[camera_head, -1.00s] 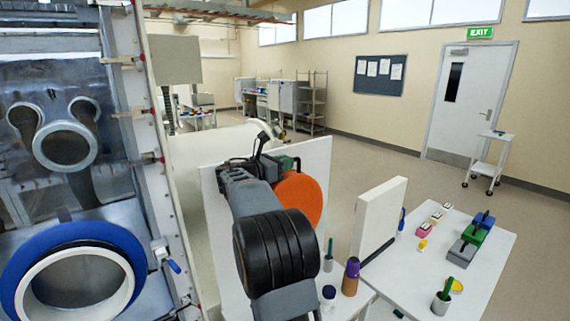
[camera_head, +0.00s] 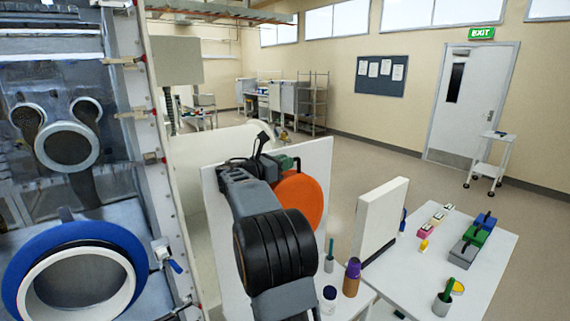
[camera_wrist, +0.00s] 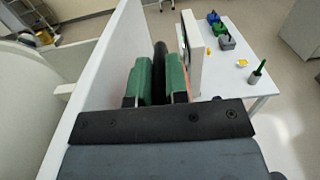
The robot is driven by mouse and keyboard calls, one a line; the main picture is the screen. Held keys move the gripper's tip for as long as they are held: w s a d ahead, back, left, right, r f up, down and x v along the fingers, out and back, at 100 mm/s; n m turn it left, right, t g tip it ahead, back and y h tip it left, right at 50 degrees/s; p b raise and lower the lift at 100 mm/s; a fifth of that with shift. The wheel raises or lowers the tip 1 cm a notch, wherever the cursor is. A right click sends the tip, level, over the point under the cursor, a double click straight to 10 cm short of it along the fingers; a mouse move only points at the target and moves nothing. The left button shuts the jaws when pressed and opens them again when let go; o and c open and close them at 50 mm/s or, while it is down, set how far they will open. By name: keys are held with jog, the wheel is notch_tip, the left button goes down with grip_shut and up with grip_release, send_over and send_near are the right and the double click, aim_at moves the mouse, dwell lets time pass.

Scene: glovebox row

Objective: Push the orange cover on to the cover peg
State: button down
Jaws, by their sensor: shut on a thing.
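The orange cover (camera_head: 299,203) is a large round disc in the head view. It stands upright in front of a white upright panel (camera_head: 318,160), partly hidden by my arm. My gripper (camera_head: 285,162) has green fingers at the cover's upper edge. In the wrist view my gripper (camera_wrist: 159,80) is shut on a black part between the fingers, which looks like the cover's handle. Only a thin orange strip of the cover (camera_wrist: 188,82) shows there, right of the fingers. The white panel (camera_wrist: 95,80) runs close along the left. I cannot make out the cover peg, nor whether cover and panel touch.
The glovebox with its blue-ringed port (camera_head: 75,233) stands at the left. A white table (camera_head: 490,270) at the right holds a standing white board (camera_head: 380,220), coloured blocks and a green-handled tool in a cup (camera_head: 443,298). Bottles (camera_head: 352,277) stand near my arm. Open floor lies beyond.

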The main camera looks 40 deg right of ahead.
jog(key=c, duration=1)
grip_release()
jog(key=shift+c, duration=0.2)
jog(key=shift+w+f, duration=0.1)
jog(key=shift+f, duration=0.05)
jog(key=w+a+b, duration=0.1)
jog(key=a+b, duration=0.3)
jog(key=a, duration=1)
jog(key=shift+w, duration=0.2)
jog(key=s+a+f+m+t+y, duration=0.6)
jog(key=s+a+f+m+y, duration=1.1)
jog(key=s+a+f, duration=0.3)
notch_tip(320, 180, down, 2)
jog(key=shift+a+t+y, duration=0.3)
jog(key=shift+a+y, duration=0.2)
jog(key=shift+a, duration=0.05)
